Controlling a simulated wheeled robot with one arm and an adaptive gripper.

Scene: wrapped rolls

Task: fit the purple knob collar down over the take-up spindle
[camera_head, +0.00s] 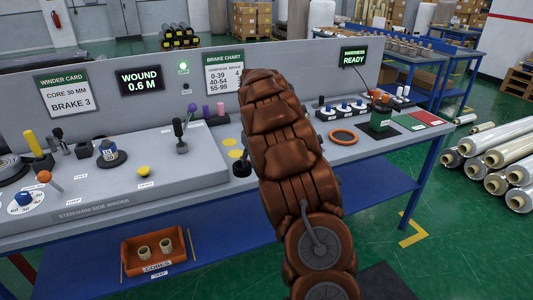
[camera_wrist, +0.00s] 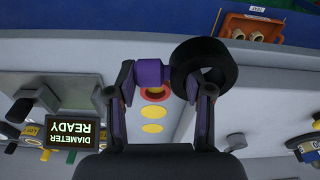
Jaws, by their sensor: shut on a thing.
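In the wrist view my gripper (camera_wrist: 165,88) is shut on the purple knob collar (camera_wrist: 152,72). A short purple cylinder lies between the fingertips, and a thick black ring (camera_wrist: 222,82) shows against it at the right finger. I cannot tell for sure whether the ring is part of the collar. The gripper is above the grey bench, over a red-orange ring mark. In the head view my arm hides the gripper; a small dark round part (camera_head: 242,169) shows beside it. I cannot pick out the take-up spindle with certainty.
Yellow discs (camera_wrist: 153,112) lie on the bench below the gripper. A black lever (camera_head: 181,135) stands to the left in the head view. Purple and pink pegs (camera_head: 220,109) stand behind. An orange ring (camera_head: 343,136) lies to the right. An orange bin (camera_head: 182,262) with cores sits below.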

